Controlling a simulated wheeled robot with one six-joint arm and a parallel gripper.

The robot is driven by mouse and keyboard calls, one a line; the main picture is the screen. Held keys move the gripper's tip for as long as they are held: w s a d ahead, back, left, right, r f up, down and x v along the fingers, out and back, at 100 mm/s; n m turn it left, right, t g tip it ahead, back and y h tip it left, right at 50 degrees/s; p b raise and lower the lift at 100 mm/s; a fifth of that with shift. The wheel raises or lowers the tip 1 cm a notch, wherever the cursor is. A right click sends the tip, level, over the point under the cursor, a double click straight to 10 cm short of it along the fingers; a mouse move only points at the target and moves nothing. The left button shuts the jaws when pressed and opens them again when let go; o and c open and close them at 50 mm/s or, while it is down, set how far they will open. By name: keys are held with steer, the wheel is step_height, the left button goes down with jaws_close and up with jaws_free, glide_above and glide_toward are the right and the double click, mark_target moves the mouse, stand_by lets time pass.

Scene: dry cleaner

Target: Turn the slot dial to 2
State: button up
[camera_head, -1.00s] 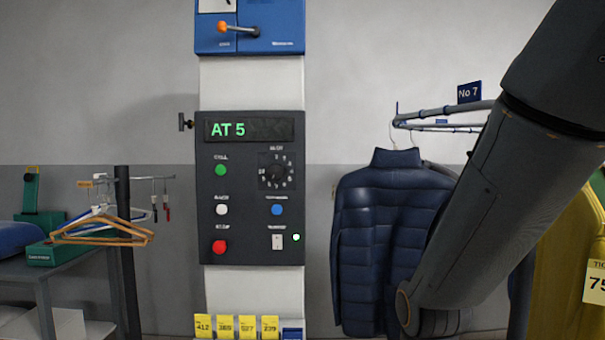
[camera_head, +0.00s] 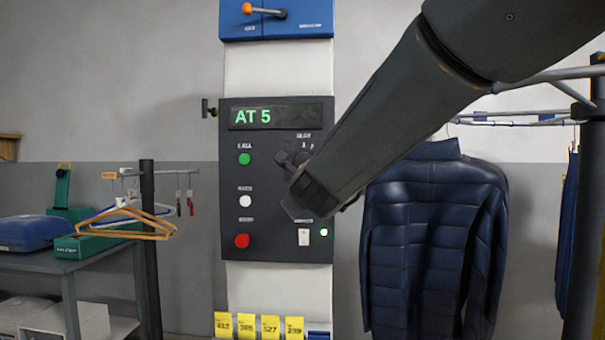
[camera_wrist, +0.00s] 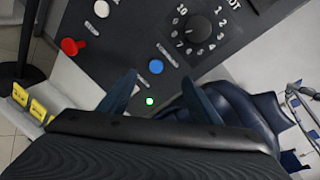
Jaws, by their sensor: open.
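The slot dial (camera_wrist: 197,28) is a round black knob with white numbers around it, at the top of the wrist view. I cannot make out clearly which number it points to. In the head view my arm hides most of the dial. My gripper (camera_wrist: 161,92) is open and empty, its two fingers apart below the dial in the wrist view and not touching it. In the head view my gripper (camera_head: 291,158) is in front of the panel's right half. The dark control panel (camera_head: 275,225) has a green display (camera_head: 276,115) reading AT 5.
The panel also bears a green button (camera_head: 244,159), a white button (camera_head: 245,201), a red button (camera_head: 242,241) and a blue button (camera_wrist: 156,66). A navy padded jacket (camera_head: 436,235) hangs to the right. Hangers (camera_head: 125,218) and a side table (camera_head: 65,266) stand left.

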mark_target(303, 162)
step_height(303, 162, up, 8)
steer(key=a+m+t+h, duration=0.2)
steer(key=m, duration=0.7)
steer(key=shift+w+d+p, duration=0.2)
steer(key=shift+w+p, duration=0.1)
steer(key=shift+w, duration=3.95)
steer(key=c, duration=1)
steer(key=shift+c, duration=0.2)
